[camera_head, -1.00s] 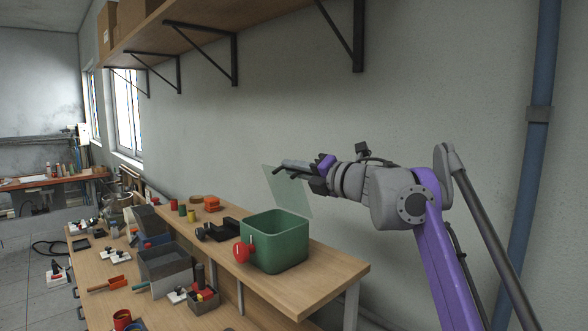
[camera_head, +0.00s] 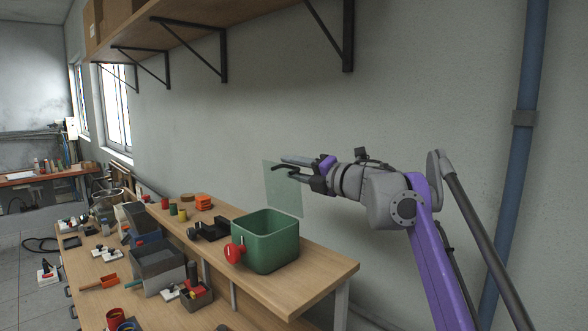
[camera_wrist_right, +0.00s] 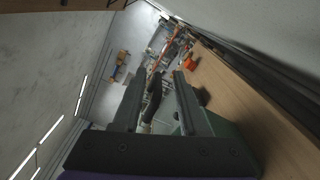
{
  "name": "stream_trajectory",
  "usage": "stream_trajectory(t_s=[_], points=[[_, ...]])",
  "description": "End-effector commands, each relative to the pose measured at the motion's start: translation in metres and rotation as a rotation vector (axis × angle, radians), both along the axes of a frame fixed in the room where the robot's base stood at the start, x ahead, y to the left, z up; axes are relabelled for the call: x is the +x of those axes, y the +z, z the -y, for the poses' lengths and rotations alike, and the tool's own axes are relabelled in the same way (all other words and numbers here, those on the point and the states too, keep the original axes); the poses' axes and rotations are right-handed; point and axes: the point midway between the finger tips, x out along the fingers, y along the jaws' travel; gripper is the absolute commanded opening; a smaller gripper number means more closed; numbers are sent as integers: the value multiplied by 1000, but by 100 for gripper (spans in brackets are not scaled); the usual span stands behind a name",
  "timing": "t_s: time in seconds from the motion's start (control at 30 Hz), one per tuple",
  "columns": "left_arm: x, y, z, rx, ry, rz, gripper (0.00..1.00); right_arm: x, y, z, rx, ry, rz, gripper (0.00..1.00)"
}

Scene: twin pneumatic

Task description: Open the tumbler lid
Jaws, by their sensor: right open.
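The tumbler is an open-topped green box (camera_head: 276,253) with a red knob (camera_head: 234,254) on its left side, standing on the raised wooden shelf. Its clear, pale green lid (camera_head: 284,192) stands up nearly vertical at the back of the box. My right gripper (camera_head: 280,165) is open at the top of the lid, its fingers pointing left. Whether the fingers touch the lid is unclear. In the right wrist view a green part of the box (camera_wrist_right: 226,130) shows beside the open, empty fingers. My left gripper is not in view.
Black parts (camera_head: 208,231) and an orange block (camera_head: 203,202) lie left of the box on the shelf. The lower bench holds grey bins (camera_head: 160,268) and several small parts. A wall shelf (camera_head: 200,16) hangs above. The shelf's right end is bare.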

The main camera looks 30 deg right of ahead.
Motion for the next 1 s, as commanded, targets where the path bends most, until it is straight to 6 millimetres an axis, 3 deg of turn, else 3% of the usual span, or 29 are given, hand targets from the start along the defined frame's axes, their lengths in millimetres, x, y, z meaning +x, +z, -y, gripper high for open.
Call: stream_trajectory(t_s=[0.23, 0.7, 1.0], points=[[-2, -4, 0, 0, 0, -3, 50, -13, 0, 5, 0, -4, 0, 42], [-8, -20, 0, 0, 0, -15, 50, -93, -1, 33, 0, -3, -1, 42], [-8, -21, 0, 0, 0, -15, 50, -103, 0, 35, 1, 0, 0, 42]])
